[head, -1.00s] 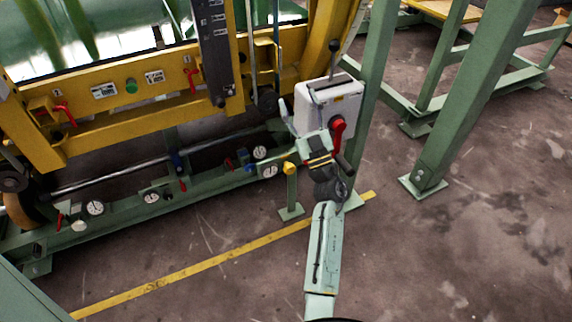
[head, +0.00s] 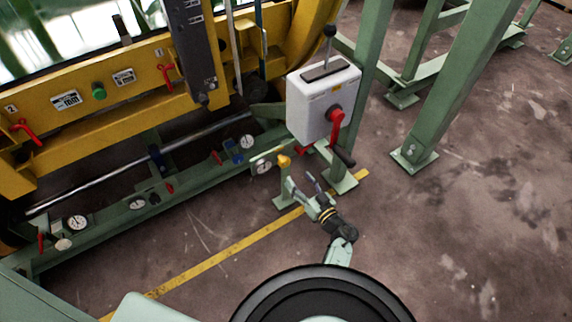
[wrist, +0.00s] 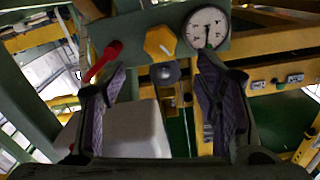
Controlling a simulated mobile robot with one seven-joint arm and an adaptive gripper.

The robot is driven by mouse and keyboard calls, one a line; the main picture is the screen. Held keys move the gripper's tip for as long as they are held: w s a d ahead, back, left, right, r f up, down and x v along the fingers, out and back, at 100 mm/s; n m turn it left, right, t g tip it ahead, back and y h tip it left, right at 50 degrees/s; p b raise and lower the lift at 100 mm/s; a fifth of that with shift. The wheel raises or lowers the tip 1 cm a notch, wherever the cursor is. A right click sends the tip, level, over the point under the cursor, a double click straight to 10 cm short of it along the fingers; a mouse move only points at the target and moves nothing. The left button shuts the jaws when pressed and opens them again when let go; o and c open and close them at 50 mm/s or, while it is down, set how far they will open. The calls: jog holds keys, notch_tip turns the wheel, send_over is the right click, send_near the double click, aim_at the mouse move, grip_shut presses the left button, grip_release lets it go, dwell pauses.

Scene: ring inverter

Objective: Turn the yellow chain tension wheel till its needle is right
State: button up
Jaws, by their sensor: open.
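The yellow wheel (wrist: 160,43) is a six-sided knob on a green panel in the wrist view, at the top middle. It also shows in the head view (head: 284,160) on a green post. A round white gauge (wrist: 207,27) sits just right of the wheel in the wrist view. Its needle looks roughly vertical, but the scale is too small to read. My gripper (wrist: 160,72) is open and empty, with its fingers spread below the wheel and apart from it. In the head view my gripper (head: 302,180) is just below and right of the wheel.
A white control box (head: 322,100) with a red handle (head: 336,122) stands above my gripper. A red lever (wrist: 102,60) is left of the wheel in the wrist view. Several gauges line the green rail at left. The floor (head: 440,230) at right is clear.

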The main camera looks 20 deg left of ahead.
aim_at(286, 164)
jog(key=b+x, duration=0.4)
jog(key=x, duration=0.3)
jog(key=shift+w+a+f, duration=0.15)
jog(key=shift+w+a, duration=0.3)
jog(key=shift+a, duration=0.1)
jog(key=shift+r, duration=0.2)
jog(key=shift+c, duration=0.6)
jog(key=c, duration=1)
jog(key=shift+r+n+p, duration=0.1)
jog(key=shift+n+p, duration=0.5)
jog(key=shift+n, duration=0.6)
jog(key=shift+s+n, duration=0.1)
jog(key=shift+n, duration=1.4)
jog(key=o, duration=1.1)
